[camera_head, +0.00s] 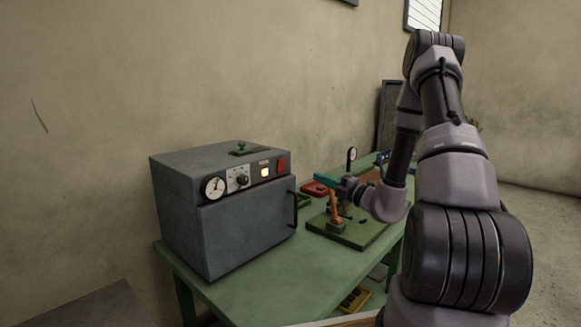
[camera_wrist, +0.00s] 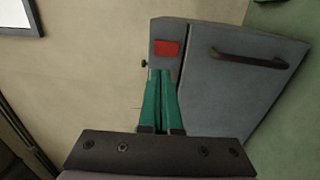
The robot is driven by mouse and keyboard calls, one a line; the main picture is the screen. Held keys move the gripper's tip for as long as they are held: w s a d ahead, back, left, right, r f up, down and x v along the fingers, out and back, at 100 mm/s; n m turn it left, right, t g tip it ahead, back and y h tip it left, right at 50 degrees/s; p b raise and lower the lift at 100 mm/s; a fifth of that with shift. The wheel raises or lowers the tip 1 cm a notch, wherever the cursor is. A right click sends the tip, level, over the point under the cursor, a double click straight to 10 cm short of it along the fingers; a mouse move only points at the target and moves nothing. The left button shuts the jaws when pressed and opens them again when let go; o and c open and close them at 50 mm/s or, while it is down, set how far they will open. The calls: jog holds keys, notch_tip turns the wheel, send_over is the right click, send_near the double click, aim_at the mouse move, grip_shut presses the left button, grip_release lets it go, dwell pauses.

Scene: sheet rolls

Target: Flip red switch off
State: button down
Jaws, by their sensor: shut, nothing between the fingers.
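The red switch (camera_head: 281,164) is at the right end of the front panel of a grey oven-like box (camera_head: 245,228). A lit orange lamp (camera_head: 264,172) is just left of it. The red switch also shows in the wrist view (camera_wrist: 167,48), as a flat red rectangle near the box's edge. My gripper (camera_head: 317,178) has green fingers and points left toward the box, to the right of the switch and apart from it. In the wrist view, my gripper (camera_wrist: 161,72) is shut and empty, its fingertips just below the switch in the picture.
The box has a gauge (camera_head: 214,187), a knob (camera_head: 242,180) and a protruding door handle (camera_head: 294,208). It stands on a green table (camera_head: 265,285). A green board with an orange-handled tool (camera_head: 335,210) lies below my gripper. A red tray (camera_head: 314,189) is nearby.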

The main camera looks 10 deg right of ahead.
aim_at(283, 161)
jog(key=x, duration=1.4)
jog(key=shift+r, duration=0.1)
jog(key=shift+w+a+r, duration=0.15)
jog(key=shift+w+a, duration=0.05)
jog(key=shift+d, duration=0.1)
jog(key=shift+s+d, duration=0.2)
jog(key=r+v, duration=0.3)
jog(key=v, duration=1)
jog(key=shift+s, duration=0.3)
